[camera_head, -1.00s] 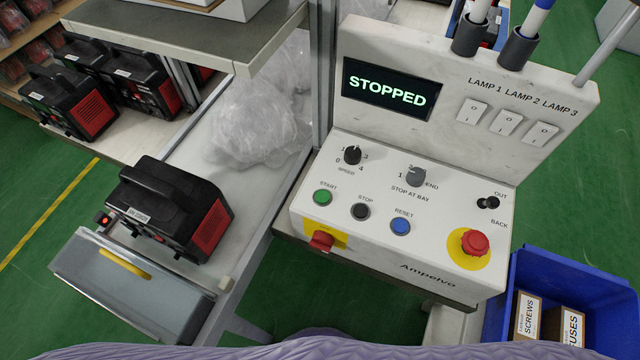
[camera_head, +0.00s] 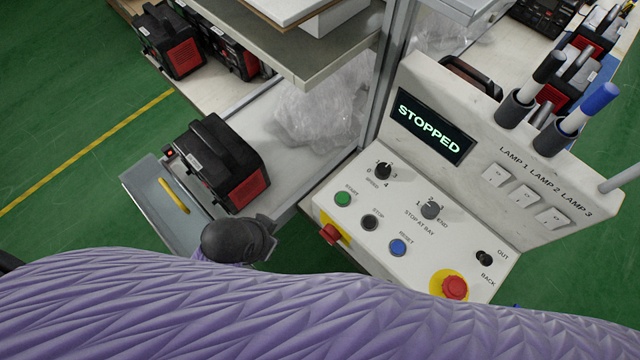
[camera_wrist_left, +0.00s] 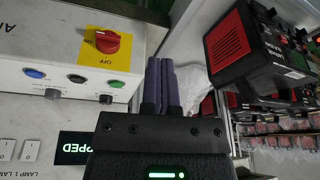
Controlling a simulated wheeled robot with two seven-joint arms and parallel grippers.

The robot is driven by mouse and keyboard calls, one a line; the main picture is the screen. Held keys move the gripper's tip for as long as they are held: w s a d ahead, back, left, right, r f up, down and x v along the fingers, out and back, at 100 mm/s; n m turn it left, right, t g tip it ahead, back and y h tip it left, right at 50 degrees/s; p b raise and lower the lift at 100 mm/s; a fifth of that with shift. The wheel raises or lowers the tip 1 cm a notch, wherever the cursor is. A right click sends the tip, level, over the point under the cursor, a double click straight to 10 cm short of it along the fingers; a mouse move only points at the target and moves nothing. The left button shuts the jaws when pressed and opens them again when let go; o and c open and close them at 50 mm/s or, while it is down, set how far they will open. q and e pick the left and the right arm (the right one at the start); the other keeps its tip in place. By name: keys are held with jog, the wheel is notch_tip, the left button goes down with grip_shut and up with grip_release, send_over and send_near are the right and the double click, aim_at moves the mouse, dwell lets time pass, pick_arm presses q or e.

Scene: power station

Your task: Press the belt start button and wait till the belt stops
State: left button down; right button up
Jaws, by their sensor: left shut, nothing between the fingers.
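The green START button (camera_head: 343,199) sits at the left of the sloped control panel (camera_head: 375,268), with the black STOP button (camera_head: 370,222) and blue RESET button (camera_head: 398,247) to its right. The display (camera_head: 430,127) reads STOPPED. My left gripper shows in the left wrist view (camera_wrist_left: 166,68) with its two dark fingers shut together and empty, beside the panel and apart from START. In the head view only the dark rounded wrist of my left arm shows clearly, left of the panel. My right gripper is in neither view.
A red rotary switch (camera_head: 330,234) projects from the panel front. A red emergency button (camera_head: 454,288) is at its right. A black-and-red power unit (camera_head: 215,165) stands on the belt, behind a tray with a yellow strip (camera_head: 174,196). A metal post rises behind the panel.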

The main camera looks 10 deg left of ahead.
pick_arm(q)
jog(key=w+d+r+m+t+h+p, duration=0.1)
jog(key=w+d+r+m+h+p, duration=0.2)
jog(key=r+m, duration=0.35)
jog(key=m+t+h, duration=0.1)
jog(key=m+h, duration=0.3)
jog(key=m, duration=2.3)
send_over(340, 200)
jog(key=shift+r, duration=0.2)
notch_tip(340, 200, down, 8)
jog(key=b, duration=0.7)
jog(key=shift+f+b, duration=0.45)
jog(key=shift+b, duration=0.25)
